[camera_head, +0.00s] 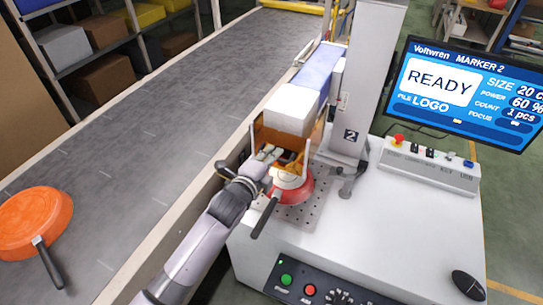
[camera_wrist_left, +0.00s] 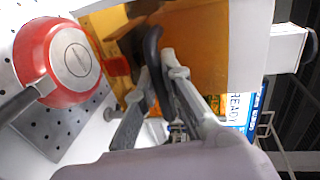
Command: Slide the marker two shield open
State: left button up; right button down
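The amber shield (camera_head: 267,135) of marker two hangs under the white marking head (camera_head: 291,108), beside the column labelled 2. In the left wrist view the shield (camera_wrist_left: 205,45) fills the upper middle, with a dark curved handle (camera_wrist_left: 153,45) in front of it. My left gripper (camera_head: 268,154) is at the shield's front. In the left wrist view its fingers (camera_wrist_left: 154,82) lie on either side of the handle; whether they press on it is unclear. A red pan (camera_head: 297,189) sits upside down below the shield, partly covered by it. My right gripper is out of view.
The pan's dark handle (camera_head: 265,216) sticks out toward the front, close to my left arm. The conveyor (camera_head: 130,140) runs along the left, with an orange pan (camera_head: 35,222) on it. The monitor (camera_head: 462,95) reads READY. A control box (camera_head: 430,165) stands on the right.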

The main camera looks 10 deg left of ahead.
pick_arm(q)
jog(key=shift+o, duration=1)
jog(key=shift+s+a, duration=0.1)
jog(key=shift+s, duration=0.15)
jog(key=v, duration=1.1)
jog(key=shift+s, duration=0.25)
jog(key=shift+a+r, duration=0.1)
